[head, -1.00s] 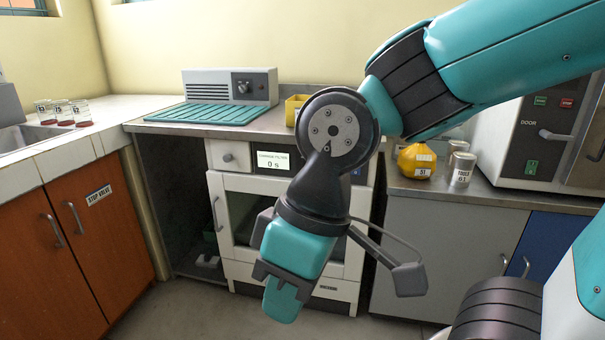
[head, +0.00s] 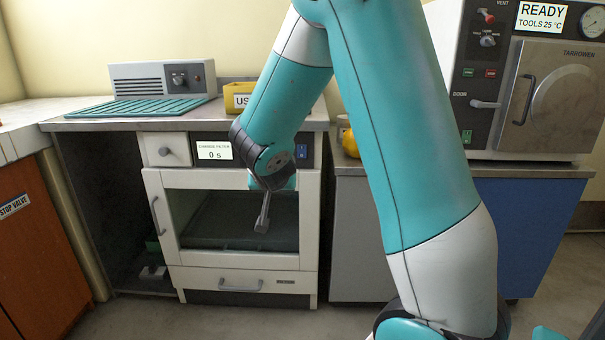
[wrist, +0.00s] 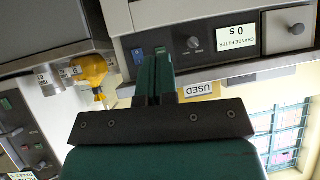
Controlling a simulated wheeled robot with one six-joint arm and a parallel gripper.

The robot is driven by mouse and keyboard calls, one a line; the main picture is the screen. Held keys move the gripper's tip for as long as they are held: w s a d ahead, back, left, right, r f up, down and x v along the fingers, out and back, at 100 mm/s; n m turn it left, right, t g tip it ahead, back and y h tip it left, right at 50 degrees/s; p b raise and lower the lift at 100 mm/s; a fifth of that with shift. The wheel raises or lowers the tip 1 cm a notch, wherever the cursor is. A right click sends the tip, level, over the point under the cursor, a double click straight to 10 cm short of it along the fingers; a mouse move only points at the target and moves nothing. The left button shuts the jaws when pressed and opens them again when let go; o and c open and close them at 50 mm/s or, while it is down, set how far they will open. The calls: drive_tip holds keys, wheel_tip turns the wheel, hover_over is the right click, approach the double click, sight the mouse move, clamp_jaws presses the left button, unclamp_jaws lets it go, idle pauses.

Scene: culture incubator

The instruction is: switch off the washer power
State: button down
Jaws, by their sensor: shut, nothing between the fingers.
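The washer (head: 160,200) is the white front-loading unit under the counter, with a glass door that is shut. Its dark control panel (wrist: 200,62) carries a lit display (head: 214,151) reading "CHANGE FILTER 0 s", which also shows in the wrist view (wrist: 237,37). A round knob (wrist: 194,43) sits beside the display. A small green switch (wrist: 138,56) and a bluish one lie near my fingertips. My gripper (wrist: 157,62) is shut and empty, in front of the panel's switch end. I cannot tell whether it touches. In the head view my arm hides the fingers.
A yellow "USED" bin (head: 238,97) and a grey device with a teal mat (head: 150,107) stand on the counter above. A steel autoclave (head: 560,95) reading "READY" stands at right. A yellow container (wrist: 89,70) and cups are nearby. An open bay lies left of the washer.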

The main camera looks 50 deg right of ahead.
sight(303, 155)
drive_tip(key=w+d+f+m+t+h+b, duration=0.1)
drive_tip(key=d+h, duration=0.4)
drive_tip(key=d, duration=0.6)
drive_tip(key=shift+w+d+t+h+b, duration=0.2)
drive_tip(key=shift+w+t+h+b, duration=0.15)
drive_tip(key=shift+t+b, duration=0.25)
drive_tip(key=p+x, duration=0.1)
drive_tip(key=x, duration=1.3)
drive_tip(key=shift+w, duration=0.15)
